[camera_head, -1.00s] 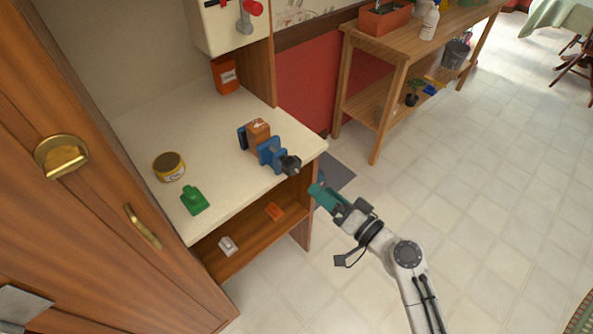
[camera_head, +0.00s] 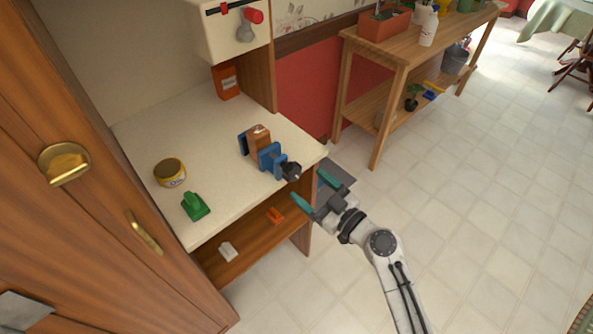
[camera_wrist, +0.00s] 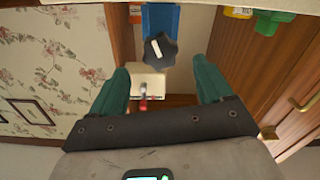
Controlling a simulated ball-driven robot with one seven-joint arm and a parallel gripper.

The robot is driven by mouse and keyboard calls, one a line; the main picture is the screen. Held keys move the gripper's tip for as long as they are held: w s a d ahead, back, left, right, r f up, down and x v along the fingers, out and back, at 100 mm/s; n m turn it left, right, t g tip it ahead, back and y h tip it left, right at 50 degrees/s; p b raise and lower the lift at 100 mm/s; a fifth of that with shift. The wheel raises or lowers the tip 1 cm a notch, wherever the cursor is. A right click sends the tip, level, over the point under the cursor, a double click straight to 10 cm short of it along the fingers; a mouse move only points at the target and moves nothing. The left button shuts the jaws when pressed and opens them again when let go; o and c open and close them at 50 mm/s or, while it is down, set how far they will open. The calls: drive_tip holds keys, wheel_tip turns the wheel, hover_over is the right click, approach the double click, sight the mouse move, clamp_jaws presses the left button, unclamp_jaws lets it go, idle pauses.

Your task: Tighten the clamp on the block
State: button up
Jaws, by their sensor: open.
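The blue clamp (camera_head: 270,158) lies on the cream counter near its right front corner. Its jaws are around a brown block (camera_head: 258,140). The clamp's dark knob (camera_head: 291,171) points toward the counter's front edge. My gripper (camera_head: 314,190) is open and empty just off that edge, a little below and right of the knob in the head view and apart from it. In the wrist view, the black knob (camera_wrist: 160,51) with a white mark shows ahead, between the directions of my two teal fingers (camera_wrist: 160,85). The blue clamp body (camera_wrist: 161,18) is behind it.
The counter (camera_head: 225,130) also holds a yellow tin (camera_head: 170,172), a green object (camera_head: 195,207) and an orange box (camera_head: 226,82). A shelf (camera_head: 250,240) with small items is below. A wooden plant bench (camera_head: 400,60) stands right; floor is clear around my arm.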

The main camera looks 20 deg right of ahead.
sight(296, 175)
drive_tip(key=p+x, duration=0.1)
drive_tip(key=x, duration=0.4)
drive_tip(key=shift+w+a, duration=0.15)
drive_tip(key=shift+w, duration=0.2)
drive_tip(key=c, duration=1)
